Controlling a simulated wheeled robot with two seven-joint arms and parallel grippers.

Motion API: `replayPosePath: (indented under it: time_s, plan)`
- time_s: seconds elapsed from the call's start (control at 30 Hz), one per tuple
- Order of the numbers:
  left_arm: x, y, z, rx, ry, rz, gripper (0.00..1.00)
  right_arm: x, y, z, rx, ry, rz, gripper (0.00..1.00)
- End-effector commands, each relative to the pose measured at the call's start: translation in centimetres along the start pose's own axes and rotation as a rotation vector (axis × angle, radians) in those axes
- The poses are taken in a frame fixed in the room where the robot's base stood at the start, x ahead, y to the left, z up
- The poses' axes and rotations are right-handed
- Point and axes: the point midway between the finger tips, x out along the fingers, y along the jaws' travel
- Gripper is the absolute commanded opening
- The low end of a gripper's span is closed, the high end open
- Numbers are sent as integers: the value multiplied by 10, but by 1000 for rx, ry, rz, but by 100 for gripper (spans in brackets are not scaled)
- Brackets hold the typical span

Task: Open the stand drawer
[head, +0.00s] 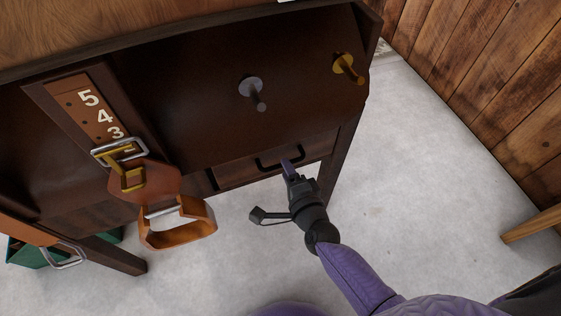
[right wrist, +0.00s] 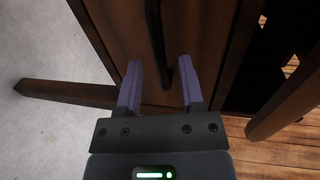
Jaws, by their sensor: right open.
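The stand (head: 190,100) is a dark brown wooden piece across the upper left of the head view. Its drawer (head: 235,173) sits low under the front panel and looks shut. A black bar handle (head: 280,157) is on the drawer front. My right gripper (head: 288,166) is at the handle, open. In the right wrist view its two purple fingers (right wrist: 160,87) are spread, and the black handle (right wrist: 156,35) shows between them in the picture, against the brown drawer front (right wrist: 120,40). Whether a finger touches it I cannot tell. My left gripper is out of view.
Two pegs, one grey (head: 252,90) and one yellow (head: 346,66), stick out of the panel. A numbered strip (head: 95,108) and a stirrup (head: 178,224) hang left of the drawer.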

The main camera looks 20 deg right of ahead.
Motion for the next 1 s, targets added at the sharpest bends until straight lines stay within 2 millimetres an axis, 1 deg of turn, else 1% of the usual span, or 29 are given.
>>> replayPosePath:
  time_s: [0.03,0.1,0.2,0.5,0.53,0.57,0.6,0.67,0.7,0.73,0.77,1.0]
  plan:
    - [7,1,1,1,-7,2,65,10,4,0,0,0,2,49]
    - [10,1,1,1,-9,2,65,19,4,0,0,1,2,49]
    - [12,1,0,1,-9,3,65,26,2,0,0,0,2,49]
    - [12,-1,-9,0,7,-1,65,30,0,0,-2,0,1,49]
    - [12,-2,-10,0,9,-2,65,30,0,0,-2,0,1,45]
    - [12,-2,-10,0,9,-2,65,30,0,0,-2,0,1,38]
    - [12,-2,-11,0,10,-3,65,30,0,0,-2,0,1,30]
    - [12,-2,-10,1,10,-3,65,30,0,0,-2,0,1,17]
    - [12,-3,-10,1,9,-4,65,29,0,0,-2,0,1,9]
    - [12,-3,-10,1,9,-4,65,29,0,0,-2,0,1,2]
    - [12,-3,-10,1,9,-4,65,29,0,0,-2,0,1,0]
    - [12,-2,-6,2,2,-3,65,29,0,0,-2,0,2,0]
